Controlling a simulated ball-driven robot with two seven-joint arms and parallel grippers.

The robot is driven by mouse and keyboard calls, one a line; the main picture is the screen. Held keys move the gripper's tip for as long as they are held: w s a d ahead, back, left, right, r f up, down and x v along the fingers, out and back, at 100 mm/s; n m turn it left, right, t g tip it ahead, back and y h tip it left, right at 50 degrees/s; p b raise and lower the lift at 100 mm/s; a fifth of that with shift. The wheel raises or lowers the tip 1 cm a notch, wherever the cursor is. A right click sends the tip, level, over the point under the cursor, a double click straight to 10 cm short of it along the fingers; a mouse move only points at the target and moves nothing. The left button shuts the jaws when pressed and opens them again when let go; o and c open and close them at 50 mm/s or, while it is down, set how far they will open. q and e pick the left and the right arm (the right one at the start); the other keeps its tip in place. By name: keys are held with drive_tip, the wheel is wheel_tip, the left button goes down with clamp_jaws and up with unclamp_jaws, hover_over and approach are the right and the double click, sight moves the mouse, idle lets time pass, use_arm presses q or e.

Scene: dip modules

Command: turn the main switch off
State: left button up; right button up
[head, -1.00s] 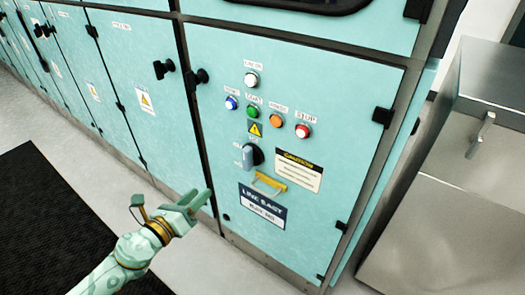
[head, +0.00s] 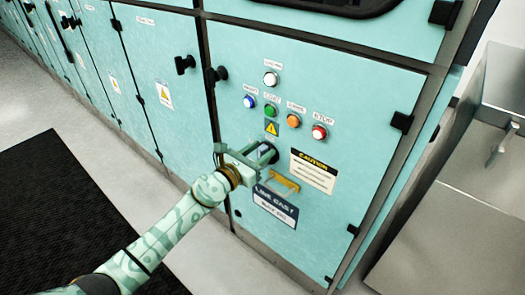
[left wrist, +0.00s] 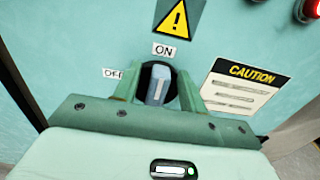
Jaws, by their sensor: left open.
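The main switch (left wrist: 158,88) is a grey-blue handle on a round black base on the teal cabinet door. In the left wrist view the handle stands nearly upright, its top toward the "ON" label (left wrist: 164,51); the "OFF" label (left wrist: 113,73) is to its left. My left gripper (left wrist: 160,78) is open, with one finger on each side of the handle. I cannot tell whether either finger touches it. In the head view my left gripper (head: 264,152) is at the door and mostly hides the switch. My right gripper is in neither view.
Above the switch are a warning triangle (head: 271,128), blue, green and orange buttons and a red stop button (head: 319,132). A grey metal cabinet (head: 440,215) stands at right.

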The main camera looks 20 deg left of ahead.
use_arm(q)
drive_tip(key=shift+w+d, duration=0.25)
drive_tip(key=shift+w, duration=0.3)
clamp_jaws()
